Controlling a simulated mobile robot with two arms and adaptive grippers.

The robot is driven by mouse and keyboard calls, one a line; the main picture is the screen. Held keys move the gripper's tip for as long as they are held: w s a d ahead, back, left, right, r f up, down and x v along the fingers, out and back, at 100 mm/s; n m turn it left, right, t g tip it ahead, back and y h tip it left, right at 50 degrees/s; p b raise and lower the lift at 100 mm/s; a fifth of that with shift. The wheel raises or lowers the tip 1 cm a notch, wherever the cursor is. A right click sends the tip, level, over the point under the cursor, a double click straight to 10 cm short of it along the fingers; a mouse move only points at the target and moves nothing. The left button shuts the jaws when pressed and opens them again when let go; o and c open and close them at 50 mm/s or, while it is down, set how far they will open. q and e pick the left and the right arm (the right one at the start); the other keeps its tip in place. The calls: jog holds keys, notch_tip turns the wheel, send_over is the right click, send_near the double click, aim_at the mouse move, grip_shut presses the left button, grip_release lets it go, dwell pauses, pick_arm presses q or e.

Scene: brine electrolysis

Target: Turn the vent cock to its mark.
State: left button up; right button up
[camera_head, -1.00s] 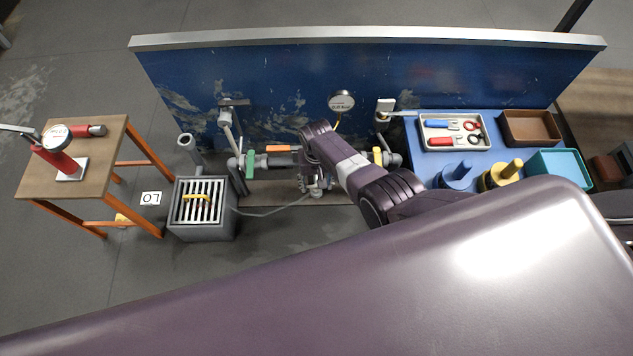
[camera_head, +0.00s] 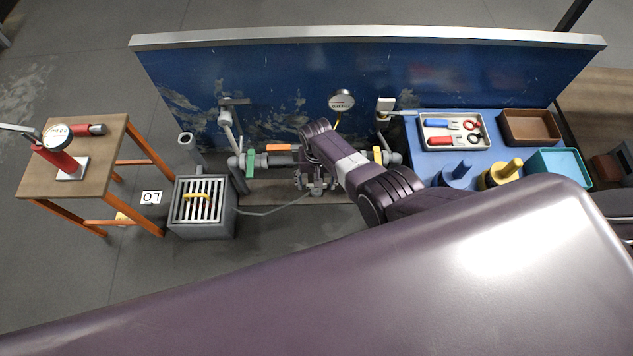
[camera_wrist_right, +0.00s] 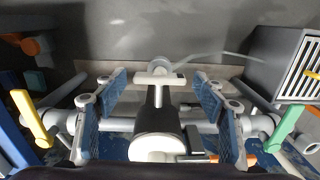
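In the right wrist view, a pale T-shaped handle (camera_wrist_right: 158,78) on a dark stem stands on the pipe fitting; I take it to be the vent cock. My right gripper (camera_wrist_right: 160,96) is open, with one blue-padded finger on each side of the handle and visible gaps between. In the head view my right gripper (camera_head: 315,184) is low at the middle of the pipe run, and my arm hides most of the fitting. I cannot make out the mark. My left gripper is not in view.
A green lever (camera_head: 250,163), an orange lever (camera_head: 279,148) and a yellow lever (camera_head: 377,155) sit along the pipe. A blue panel (camera_head: 270,75) with a gauge (camera_head: 341,101) stands behind. A grated box (camera_head: 203,222) is at left; a blue tool table (camera_head: 412,128) is at right.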

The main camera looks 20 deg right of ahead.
jog(key=shift+r, duration=0.1)
notch_tip(320, 180, up, 12)
dwell(1.0)
dwell(0.4)
